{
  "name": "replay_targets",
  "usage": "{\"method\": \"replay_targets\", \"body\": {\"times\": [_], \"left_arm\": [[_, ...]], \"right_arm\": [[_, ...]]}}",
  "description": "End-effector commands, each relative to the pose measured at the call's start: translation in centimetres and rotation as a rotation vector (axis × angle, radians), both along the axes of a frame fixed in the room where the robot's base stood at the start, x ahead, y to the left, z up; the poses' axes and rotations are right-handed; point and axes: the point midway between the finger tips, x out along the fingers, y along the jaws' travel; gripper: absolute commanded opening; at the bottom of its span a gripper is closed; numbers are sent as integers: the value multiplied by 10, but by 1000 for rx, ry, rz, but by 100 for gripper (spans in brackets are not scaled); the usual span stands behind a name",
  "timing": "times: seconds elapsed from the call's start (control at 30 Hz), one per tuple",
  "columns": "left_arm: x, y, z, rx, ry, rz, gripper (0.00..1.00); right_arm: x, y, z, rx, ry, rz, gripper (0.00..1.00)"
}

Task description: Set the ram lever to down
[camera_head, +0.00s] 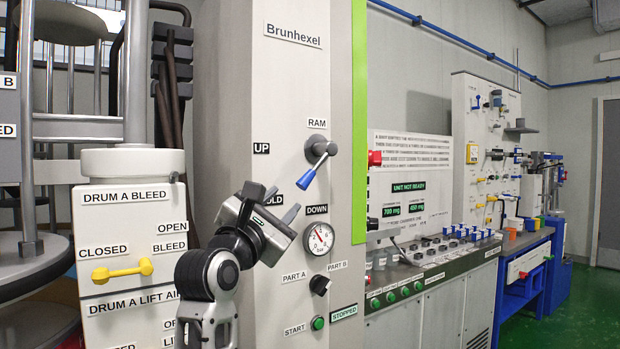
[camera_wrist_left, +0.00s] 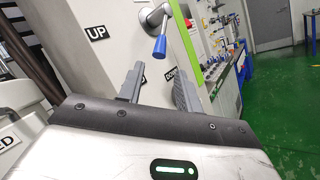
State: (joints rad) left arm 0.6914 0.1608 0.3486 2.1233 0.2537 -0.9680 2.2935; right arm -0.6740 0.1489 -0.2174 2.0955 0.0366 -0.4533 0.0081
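The ram lever (camera_head: 313,168) has a metal hub and a blue handle, mounted under the RAM label on the grey Brunhexel panel (camera_head: 290,90). Its handle points down and slightly left, between the HOLD label, partly hidden by my gripper, and the DOWN label (camera_head: 316,210); I cannot tell its exact setting. The UP label (camera_head: 261,148) is to its upper left. My left gripper (camera_head: 281,203) is open and empty, just below and left of the handle, apart from it. In the left wrist view the lever (camera_wrist_left: 158,44) shows beyond the spread fingers (camera_wrist_left: 158,86). My right gripper is not in view.
A pressure gauge (camera_head: 318,239), a PART A/PART B knob (camera_head: 320,285) and a green start button (camera_head: 317,323) sit below the lever. A drum A panel with a yellow handle (camera_head: 122,271) stands at left. A counter with several small items runs right; green floor lies beyond.

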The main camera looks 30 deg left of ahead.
Motion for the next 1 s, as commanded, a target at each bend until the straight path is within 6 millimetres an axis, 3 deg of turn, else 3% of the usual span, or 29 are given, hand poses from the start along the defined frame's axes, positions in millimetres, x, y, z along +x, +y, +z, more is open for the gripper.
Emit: {"method": "replay_targets", "body": {"times": [0.4, 0.6, 0.8, 1.0], "left_arm": [[84, 16, 31, 5, 3, 3, 35], [116, 21, 41, 5, 2, 2, 35], [131, 24, 44, 5, 0, 2, 35], [133, 24, 44, 5, 0, 2, 35]], "right_arm": [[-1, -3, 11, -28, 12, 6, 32], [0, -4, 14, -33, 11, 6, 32], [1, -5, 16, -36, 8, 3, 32], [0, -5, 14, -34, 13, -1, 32]]}}
